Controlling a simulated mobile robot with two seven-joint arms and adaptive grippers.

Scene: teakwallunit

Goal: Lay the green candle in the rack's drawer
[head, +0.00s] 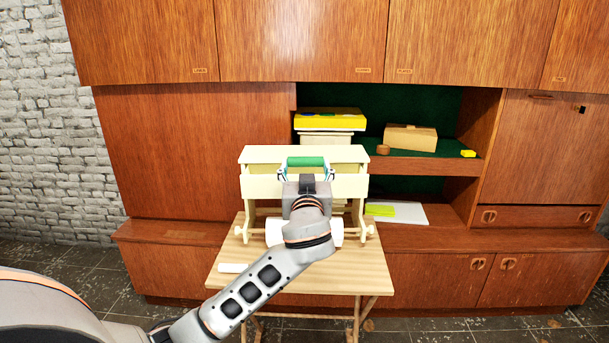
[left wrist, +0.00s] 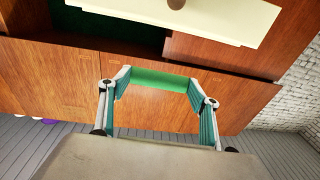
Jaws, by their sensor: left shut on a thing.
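The green candle (head: 306,161) lies level across my left gripper (head: 306,172), which is shut on it by its two ends. The candle also shows in the left wrist view (left wrist: 160,80), between the fingers (left wrist: 158,88). The cream rack (head: 262,154) stands on a small wooden table. In the head view the candle is in front of the rack's upper part, and my arm hides the middle of its front. A cream panel with a brown knob (left wrist: 205,18) shows in the left wrist view, apart from the candle. I cannot tell how far the drawer is open. My right gripper is not in view.
The wooden table (head: 350,280) carries a white roll (head: 274,232) under the rack and a short white stick (head: 234,268). Behind stands a teak wall unit (head: 190,150), with a yellow box (head: 331,123) and a cardboard box (head: 410,138) on its shelves.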

